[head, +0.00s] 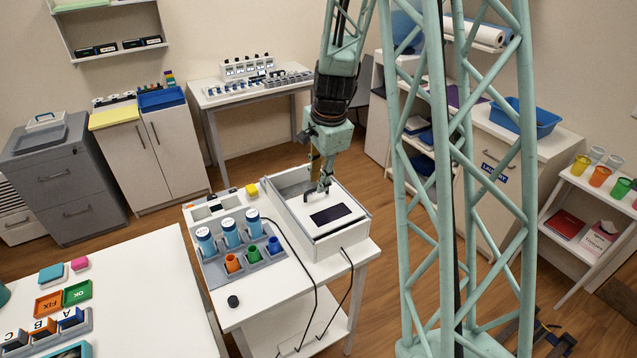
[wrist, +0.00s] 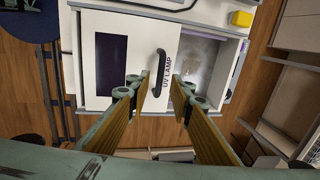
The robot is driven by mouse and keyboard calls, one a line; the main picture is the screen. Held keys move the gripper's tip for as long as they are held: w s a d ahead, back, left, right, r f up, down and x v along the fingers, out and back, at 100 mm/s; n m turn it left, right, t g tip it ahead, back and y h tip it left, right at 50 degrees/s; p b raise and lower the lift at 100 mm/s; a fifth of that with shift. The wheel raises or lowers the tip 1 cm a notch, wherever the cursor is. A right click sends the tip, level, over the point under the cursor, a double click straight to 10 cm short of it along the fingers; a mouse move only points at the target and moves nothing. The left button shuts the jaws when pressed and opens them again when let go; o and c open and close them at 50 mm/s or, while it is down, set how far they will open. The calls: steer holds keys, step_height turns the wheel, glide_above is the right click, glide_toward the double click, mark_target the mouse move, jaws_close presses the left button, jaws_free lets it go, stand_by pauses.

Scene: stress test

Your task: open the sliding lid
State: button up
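A white box (head: 352,236) stands on the small white table. Its sliding lid (head: 345,220), white with a dark window, covers the near part in the head view; the far part is open. In the wrist view the lid (wrist: 92,85) is on the left, and the bare interior (wrist: 200,62) shows on the right. A black bar handle (wrist: 160,62) stands at the lid's edge, beside the words "UV LAMP". My gripper (head: 322,186) is over the handle. In the wrist view my gripper (wrist: 162,86) has its fingertips apart, one either side of the handle's lower end. I cannot tell whether they touch it.
A rack (head: 246,262) with several blue-labelled bottles and coloured cups stands left of the box. A yellow block (head: 252,190) lies near the box's far left corner. Black cables (head: 317,290) hang in front of the small table. A white table (head: 150,300) is at front left.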

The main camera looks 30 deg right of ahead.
mark_target(322, 202)
step_height(322, 202, up, 10)
steer(key=s, duration=0.2)
stand_by(0.6)
stand_by(0.4)
steer(key=shift+a+r, duration=0.1)
steer(key=shift+r, duration=0.05)
steer(key=s+a+r+n+b, duration=0.2)
steer(key=s+a+r+n, duration=0.7)
steer(key=s+a+r, duration=0.45)
steer(key=s+a+n+t+b, duration=0.1)
steer(key=s+a+n, duration=0.3)
steer(key=s, duration=0.7)
steer(key=s+a+n+b, duration=0.2)
steer(key=s+a+n, duration=0.3)
steer(key=s, duration=0.6)
steer(key=shift+s+r+n+t, duration=0.15)
steer(key=shift+r+n+t, duration=0.15)
steer(key=shift+r+t, duration=0.1)
